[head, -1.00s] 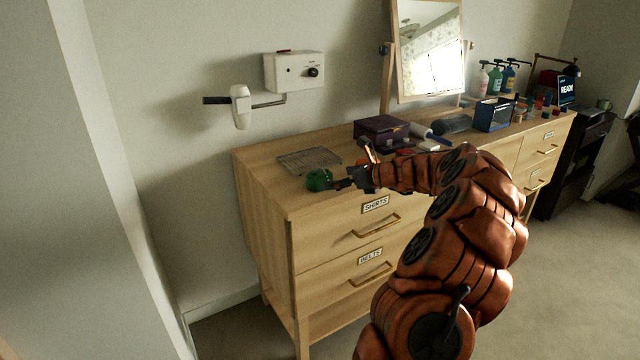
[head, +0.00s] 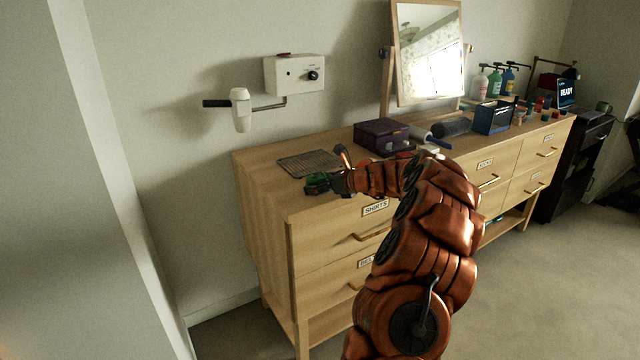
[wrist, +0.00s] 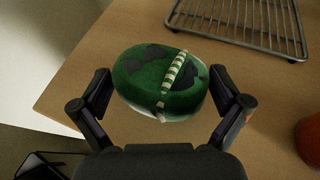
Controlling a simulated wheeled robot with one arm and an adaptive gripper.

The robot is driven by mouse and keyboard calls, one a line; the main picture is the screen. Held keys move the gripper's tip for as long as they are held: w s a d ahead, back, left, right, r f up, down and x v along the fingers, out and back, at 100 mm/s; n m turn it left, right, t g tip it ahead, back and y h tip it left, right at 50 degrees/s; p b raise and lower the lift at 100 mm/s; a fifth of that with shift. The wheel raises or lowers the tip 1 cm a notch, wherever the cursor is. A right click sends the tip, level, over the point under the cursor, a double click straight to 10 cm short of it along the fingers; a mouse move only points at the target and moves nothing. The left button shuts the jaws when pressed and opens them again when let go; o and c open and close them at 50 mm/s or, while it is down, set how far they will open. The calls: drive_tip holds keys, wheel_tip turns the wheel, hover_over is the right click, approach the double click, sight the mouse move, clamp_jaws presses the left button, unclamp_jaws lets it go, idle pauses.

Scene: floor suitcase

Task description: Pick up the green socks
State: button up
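The green socks (wrist: 150,82) are a rolled bundle with dark patches and a cream striped band. They lie on the wooden dresser top near its left front corner, and the head view shows them (head: 316,184) partly covered by my gripper. My gripper (wrist: 165,100) is open, with one black finger on each side of the bundle. The left finger is close to the bundle's left side. The right finger is close to or touching its right side; I cannot tell which.
A wire rack (head: 308,162) lies just behind the socks. A purple box (head: 382,136) stands to the right, near the mirror (head: 430,60). The dresser's left and front edges (head: 262,185) are close to the socks. A wall-mounted white device (head: 294,75) hangs above.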

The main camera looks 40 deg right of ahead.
drive_tip(key=c, duration=0.9)
drive_tip(key=shift+o, duration=0.2)
